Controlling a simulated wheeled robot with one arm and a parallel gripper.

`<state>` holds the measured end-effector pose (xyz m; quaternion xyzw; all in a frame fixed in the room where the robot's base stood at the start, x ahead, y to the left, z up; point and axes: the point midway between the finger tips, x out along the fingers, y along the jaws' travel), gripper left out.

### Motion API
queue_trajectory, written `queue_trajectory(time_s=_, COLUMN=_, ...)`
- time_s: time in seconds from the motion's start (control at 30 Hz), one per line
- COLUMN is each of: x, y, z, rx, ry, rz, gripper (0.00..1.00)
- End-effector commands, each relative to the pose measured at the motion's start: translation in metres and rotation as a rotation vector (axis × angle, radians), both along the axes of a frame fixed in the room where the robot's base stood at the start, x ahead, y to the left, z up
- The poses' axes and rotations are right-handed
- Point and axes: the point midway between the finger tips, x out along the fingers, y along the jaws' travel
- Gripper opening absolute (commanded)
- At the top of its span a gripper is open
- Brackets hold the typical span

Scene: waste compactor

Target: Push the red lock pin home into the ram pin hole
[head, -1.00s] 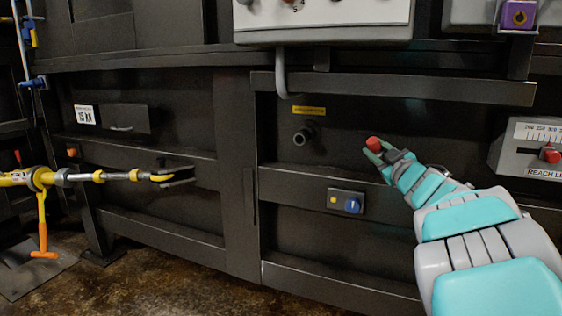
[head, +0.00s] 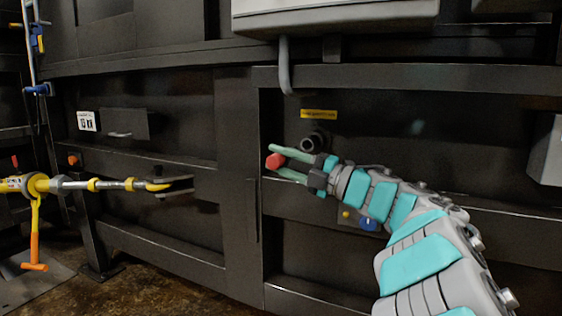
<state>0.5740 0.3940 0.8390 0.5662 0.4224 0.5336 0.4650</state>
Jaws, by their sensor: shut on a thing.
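The red lock pin (head: 275,161) shows as a short red piece at the tip of my gripper (head: 282,162), whose pale green fingers are shut on it. The rest of the pin is hidden between the fingers. A dark round socket (head: 315,140) sticks out of the black panel below a yellow label (head: 319,114); it looks like the ram pin hole. In the picture my gripper is left of and slightly below this socket, with its wrist to the right. The pin and the socket appear apart. I cannot tell the depth between them.
A blue knob (head: 369,224) on the panel is partly covered by my arm. A grey box (head: 335,15) and a bent pipe (head: 285,70) are above.

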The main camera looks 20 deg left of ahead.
Motion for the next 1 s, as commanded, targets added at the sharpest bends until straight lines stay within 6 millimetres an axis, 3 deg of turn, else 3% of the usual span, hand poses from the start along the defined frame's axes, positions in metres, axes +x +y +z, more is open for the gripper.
queue_trajectory(time_s=0.3, x=0.0, y=-0.003, z=-0.002, rx=0.019, ry=-0.004, rz=-0.002, gripper=0.0)
queue_trajectory(time_s=1.0, x=0.054, y=-0.008, z=0.002, rx=0.017, ry=-0.002, rz=-0.002, gripper=0.0)
